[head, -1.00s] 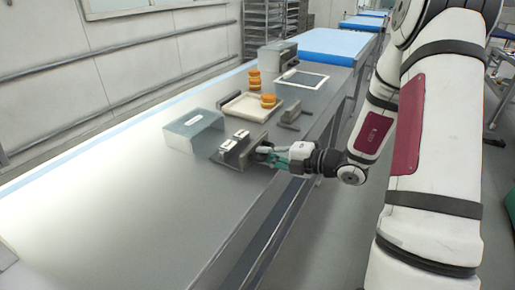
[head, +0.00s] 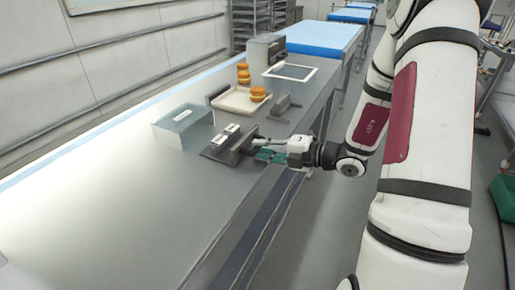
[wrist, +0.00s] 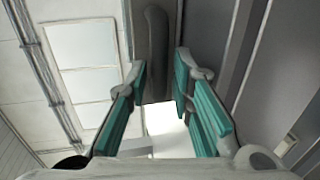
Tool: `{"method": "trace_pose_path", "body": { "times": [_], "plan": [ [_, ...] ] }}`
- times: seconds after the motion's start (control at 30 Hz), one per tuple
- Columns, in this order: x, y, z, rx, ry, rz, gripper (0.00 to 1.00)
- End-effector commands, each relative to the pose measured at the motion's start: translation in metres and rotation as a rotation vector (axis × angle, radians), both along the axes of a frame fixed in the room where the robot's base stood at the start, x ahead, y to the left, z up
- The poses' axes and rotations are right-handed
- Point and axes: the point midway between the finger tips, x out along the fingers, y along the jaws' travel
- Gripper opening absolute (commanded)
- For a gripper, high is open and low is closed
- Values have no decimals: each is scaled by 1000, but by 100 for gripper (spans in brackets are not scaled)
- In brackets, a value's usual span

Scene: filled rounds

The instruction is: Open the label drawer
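A pale box (head: 182,128) with a small white label on top stands on the steel table. Just in front of it is a low dark-grey unit, which looks like the pulled-out label drawer (head: 212,153), with small white pieces (head: 228,133) in it. My gripper (head: 258,148) is at the unit's right side, near the table's edge. In the wrist view, the teal-padded fingers (wrist: 162,90) stand apart, and a dark-grey bar (wrist: 155,45) shows between their tips. A gap shows at its sides; whether either finger touches it is unclear.
A shallow tray (head: 228,101) with orange-brown rounds (head: 258,94) lies behind the unit. A dark-grey bracket (head: 285,107), a white-framed panel (head: 290,72) and a grey box (head: 263,49) are farther back. The table's near-left part is clear.

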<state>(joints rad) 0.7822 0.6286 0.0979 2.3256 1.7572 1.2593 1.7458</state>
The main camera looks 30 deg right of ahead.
Motion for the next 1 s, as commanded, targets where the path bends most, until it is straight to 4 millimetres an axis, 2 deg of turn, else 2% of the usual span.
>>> {"method": "trace_pose_path", "body": {
  "times": [0.3, 0.5, 0.7, 1.0],
  "plan": [
    [-51, -38, 14, 0, -1, -4, 21],
    [-73, -53, 20, 1, 0, -2, 21],
    [-80, -58, 22, 2, 0, 0, 21],
    [-80, -57, 22, 2, 0, 0, 21]
  ]
}}
